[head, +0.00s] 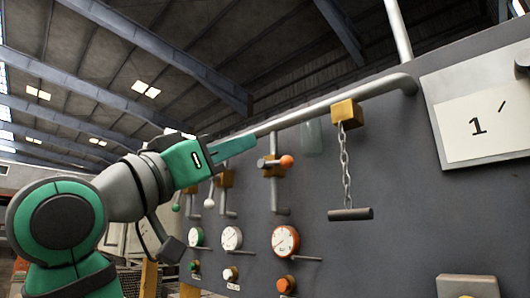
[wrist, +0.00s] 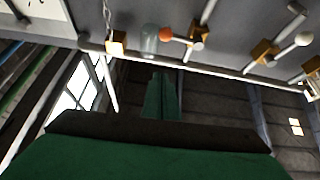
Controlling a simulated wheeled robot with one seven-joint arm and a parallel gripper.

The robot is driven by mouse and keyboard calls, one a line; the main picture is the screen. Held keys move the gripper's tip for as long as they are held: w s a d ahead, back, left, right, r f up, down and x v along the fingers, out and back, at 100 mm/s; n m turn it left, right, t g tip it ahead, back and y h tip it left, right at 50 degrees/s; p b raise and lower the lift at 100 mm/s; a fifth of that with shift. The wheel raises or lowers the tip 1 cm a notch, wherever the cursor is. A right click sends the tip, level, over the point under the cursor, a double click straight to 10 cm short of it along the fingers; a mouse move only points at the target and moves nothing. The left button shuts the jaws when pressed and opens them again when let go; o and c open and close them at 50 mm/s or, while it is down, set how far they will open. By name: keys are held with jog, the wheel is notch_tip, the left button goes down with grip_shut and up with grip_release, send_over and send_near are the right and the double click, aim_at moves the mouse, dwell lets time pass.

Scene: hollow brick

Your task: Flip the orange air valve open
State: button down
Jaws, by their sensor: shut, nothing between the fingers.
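The orange air valve has a round orange knob (head: 286,161) on a short lever that lies across its vertical pipe (head: 276,190) on the grey panel. In the wrist view the orange knob (wrist: 166,34) shows near the top, beyond the fingertips. My gripper (head: 254,141) is shut, with its green fingers together and empty. In the head view it points right, above and left of the orange knob, with a visible gap. In the wrist view the fingers (wrist: 161,80) point up toward the panel. The exact depth between fingers and knob cannot be told.
A white-knobbed valve (head: 209,203) and a green-knobbed valve (head: 176,207) stand left of the orange one. A chain (head: 345,165) with a bar hangs to its right. Gauges, including an orange-rimmed one (head: 285,241), sit below. A horizontal pipe (head: 310,112) runs above.

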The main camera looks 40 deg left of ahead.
aim_at(275, 163)
jog(key=w+r, duration=0.1)
jog(key=w, duration=0.8)
jog(key=shift+d, duration=0.35)
